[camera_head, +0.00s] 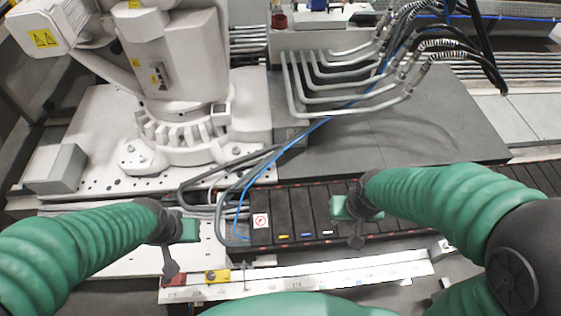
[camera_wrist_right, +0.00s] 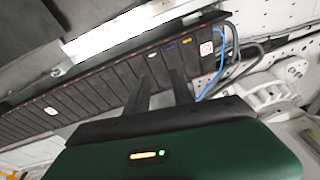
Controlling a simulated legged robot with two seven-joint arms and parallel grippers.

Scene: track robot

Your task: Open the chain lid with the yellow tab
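The dark segmented cable chain (camera_head: 460,215) runs across the middle of the head view, its lids side by side. The lid with the yellow tab (camera_head: 283,237) is near the chain's left end, closed as far as I can see. In the right wrist view the yellow tab (camera_wrist_right: 187,41) is beyond the fingertips. My right gripper (camera_head: 357,241) is over the chain, to the right of the tabbed lids; in its wrist view the right gripper (camera_wrist_right: 160,75) has two separated, empty fingers. My left gripper (camera_head: 171,272) is left of the chain; its opening is unclear.
A blue tab (camera_head: 305,235) and a white tab (camera_head: 327,232) mark neighbouring lids. Blue and grey cables (camera_head: 238,200) loop around the chain's left end. A white ruled rail (camera_head: 310,278) lies in front. A large white robot arm (camera_head: 175,60) stands behind.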

